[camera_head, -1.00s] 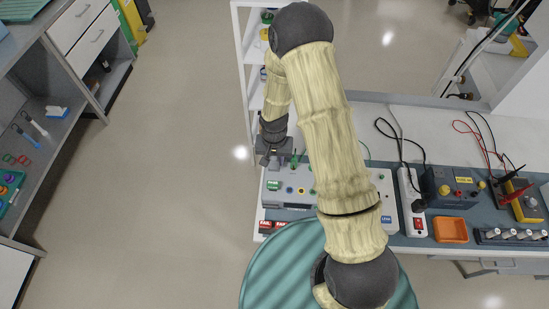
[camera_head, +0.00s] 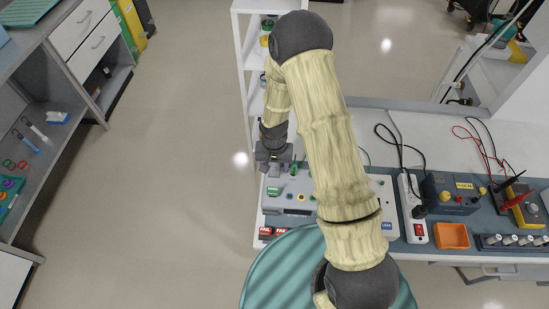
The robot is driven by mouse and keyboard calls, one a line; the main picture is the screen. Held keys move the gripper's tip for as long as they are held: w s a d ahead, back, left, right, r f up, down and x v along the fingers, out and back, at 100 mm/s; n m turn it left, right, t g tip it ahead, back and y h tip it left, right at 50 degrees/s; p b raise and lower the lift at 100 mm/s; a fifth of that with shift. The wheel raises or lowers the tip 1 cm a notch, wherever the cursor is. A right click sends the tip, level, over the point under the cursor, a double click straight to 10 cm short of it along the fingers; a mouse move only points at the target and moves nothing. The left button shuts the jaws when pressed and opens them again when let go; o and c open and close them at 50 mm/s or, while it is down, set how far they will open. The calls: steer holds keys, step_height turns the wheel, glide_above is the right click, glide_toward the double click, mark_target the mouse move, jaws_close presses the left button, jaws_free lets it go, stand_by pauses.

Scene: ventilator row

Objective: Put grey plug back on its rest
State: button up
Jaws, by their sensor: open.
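My gripper (camera_head: 273,166) is open at the back left edge of a light grey panel unit (camera_head: 270,206) on the bench. It points down, and its fingertips are small in this view. I cannot make out the grey plug or its rest. They may be hidden by the gripper or by my arm, which covers the middle of the panel. The panel's visible left part carries a green label (camera_head: 273,191) and small coloured sockets.
Red tags (camera_head: 265,232) lie at the panel's front left. To the right are a white power strip (camera_head: 412,215), a dark blue supply box (camera_head: 450,195), an orange tray (camera_head: 453,236) and a yellow meter (camera_head: 525,207) with leads. The floor at left is clear.

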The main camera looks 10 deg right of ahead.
step_height(320, 180, up, 17)
steer(key=b, duration=0.2)
steer(key=shift+r, duration=0.15)
stand_by(0.3)
stand_by(0.5)
steer(key=s+d+r+n+t, duration=0.2)
steer(key=s+d+r, duration=0.3)
steer(key=s+d, duration=0.4)
steer(key=s, duration=0.3)
steer(key=shift+s+d+t, duration=0.15)
steer(key=shift+d+t, duration=0.15)
steer(key=shift+d, duration=0.05)
stand_by(0.4)
